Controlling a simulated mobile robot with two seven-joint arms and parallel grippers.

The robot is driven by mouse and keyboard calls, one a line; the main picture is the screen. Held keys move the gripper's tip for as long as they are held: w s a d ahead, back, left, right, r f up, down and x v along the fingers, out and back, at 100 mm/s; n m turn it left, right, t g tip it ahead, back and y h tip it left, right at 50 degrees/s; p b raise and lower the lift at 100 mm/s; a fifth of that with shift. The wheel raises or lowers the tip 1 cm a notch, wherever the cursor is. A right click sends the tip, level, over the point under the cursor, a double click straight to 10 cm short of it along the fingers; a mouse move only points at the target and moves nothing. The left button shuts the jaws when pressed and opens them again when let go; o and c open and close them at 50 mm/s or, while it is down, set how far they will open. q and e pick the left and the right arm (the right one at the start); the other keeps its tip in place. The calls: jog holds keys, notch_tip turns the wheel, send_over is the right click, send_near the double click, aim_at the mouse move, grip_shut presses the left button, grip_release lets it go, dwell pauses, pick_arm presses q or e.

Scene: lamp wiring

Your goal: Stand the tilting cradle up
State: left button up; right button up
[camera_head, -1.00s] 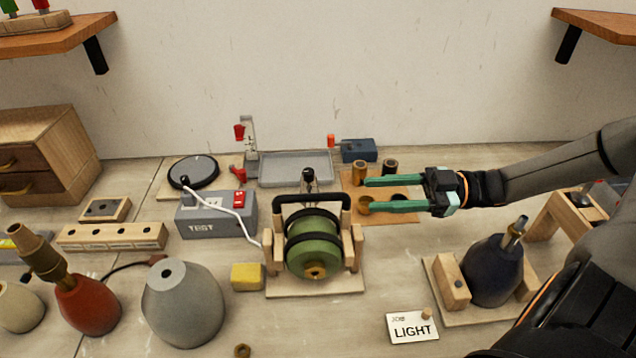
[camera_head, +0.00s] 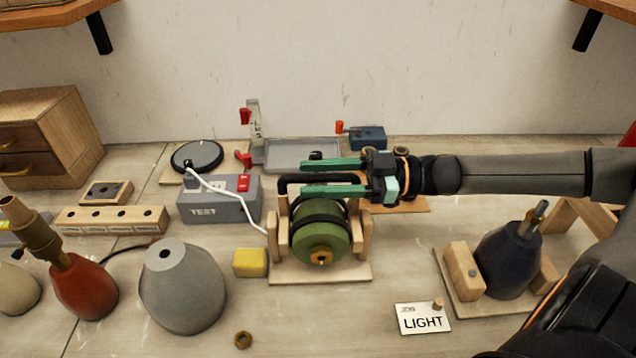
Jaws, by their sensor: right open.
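The tilting cradle (camera_head: 277,230) stands near the middle of the bench on a pale wooden base. It has wooden side posts and a black bar handle (camera_head: 290,181) across its top. A green lamp body (camera_head: 322,238) lies in it under black straps, with its brass-centred end facing me. My right gripper (camera_head: 305,178) reaches in from the right with green fingers pointing left. Its fingers are open, one behind and one in front of the handle's upper part; I cannot tell whether they touch it. The gripper hides the handle's right part. My left gripper is not in view.
A grey TEST box (camera_head: 205,212) with a white cable and a yellow block (camera_head: 250,262) are left of the cradle. A grey tray (camera_head: 300,150) lies behind. A dark lamp body (camera_head: 505,262) in a holder and a LIGHT card (camera_head: 423,318) are at right.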

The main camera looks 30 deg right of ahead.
grip_shut()
dwell(0.4)
dwell(1.1)
